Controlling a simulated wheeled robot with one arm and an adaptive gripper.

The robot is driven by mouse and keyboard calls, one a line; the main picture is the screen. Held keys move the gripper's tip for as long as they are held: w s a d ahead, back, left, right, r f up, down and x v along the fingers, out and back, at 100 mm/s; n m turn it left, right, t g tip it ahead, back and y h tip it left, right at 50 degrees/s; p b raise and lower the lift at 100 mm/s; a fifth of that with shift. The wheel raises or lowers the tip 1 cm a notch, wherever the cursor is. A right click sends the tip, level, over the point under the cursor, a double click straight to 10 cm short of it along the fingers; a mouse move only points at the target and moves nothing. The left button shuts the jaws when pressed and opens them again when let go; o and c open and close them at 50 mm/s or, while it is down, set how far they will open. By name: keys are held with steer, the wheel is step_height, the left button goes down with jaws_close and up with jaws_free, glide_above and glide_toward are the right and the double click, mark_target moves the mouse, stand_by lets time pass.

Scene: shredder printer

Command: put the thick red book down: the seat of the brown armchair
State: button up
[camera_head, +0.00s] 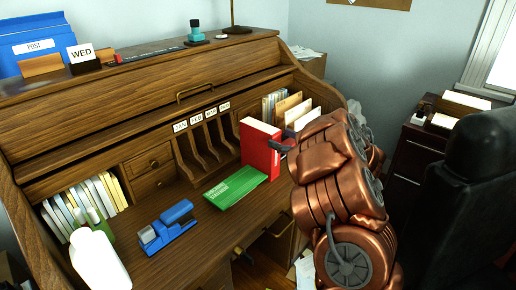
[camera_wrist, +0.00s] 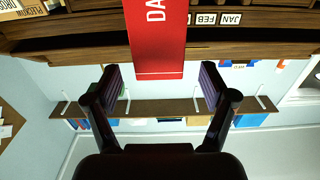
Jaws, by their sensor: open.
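My gripper (camera_wrist: 161,84) is open, with a finger on either side and nothing between the pads. In the head view my copper-coloured arm reaches to the book's right side, and my gripper is mostly hidden behind the arm. I see no brown armchair; a black chair (camera_head: 475,185) stands at the right edge.
A green book (camera_head: 236,187) lies flat just in front of the red book. A blue stapler-like object (camera_head: 167,227) and white bottle (camera_head: 98,262) stand further left. Upright folders (camera_head: 290,108) stand behind the red book. A dark cabinet (camera_head: 415,155) is beside the chair.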

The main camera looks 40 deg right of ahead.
mark_target(264, 130)
steer(key=shift+w+a, duration=0.2)
steer(key=shift+w, duration=1.15)
steer(key=p+x, duration=0.1)
steer(key=x, duration=0.4)
steer(key=shift+a+r, duration=0.1)
steer(key=shift+s, duration=0.1)
steer(key=shift+c, duration=0.4)
jaws_close()
